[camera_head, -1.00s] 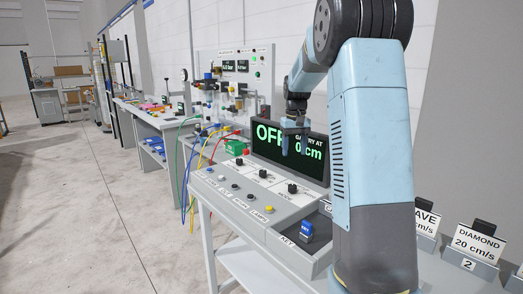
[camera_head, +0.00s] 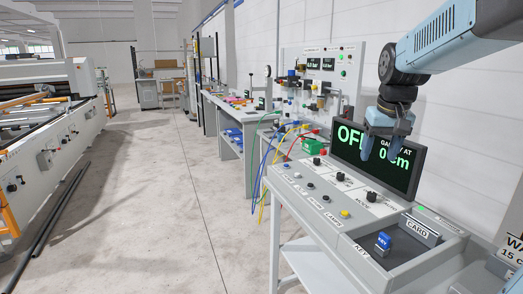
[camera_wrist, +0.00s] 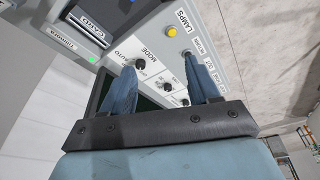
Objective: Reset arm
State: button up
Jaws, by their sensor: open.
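My gripper (camera_head: 379,148) hangs with its fingers down in front of the display screen (camera_head: 403,170), which reads "OFF" and "GANTRY AT 0 cm". The gripper is open and empty. In the wrist view the two blue fingers (camera_wrist: 163,90) stand apart above the control panel (camera_wrist: 172,62), with nothing between them but the panel behind. The panel shows the MODE knob (camera_wrist: 140,62) and a yellow LAMPS button (camera_wrist: 172,31). The sloped panel also shows in the head view (camera_head: 310,195), below the gripper.
A blue key (camera_head: 383,243) sits in the tray marked KEY, with the CARD slot (camera_head: 420,231) beside it. A bench with coloured hoses and gauges (camera_head: 318,80) stands behind. A long machine (camera_head: 50,140) is at left.

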jog(key=s+a+f+t, duration=0.1)
jog(key=s+a+f, duration=0.1)
jog(key=s, duration=0.6)
jog(key=s+a+f+t, duration=0.1)
jog(key=s+a, duration=0.2)
jog(key=s, duration=0.6)
jog(key=shift+f+n+t, duration=0.3)
jog(key=shift+f, duration=0.05)
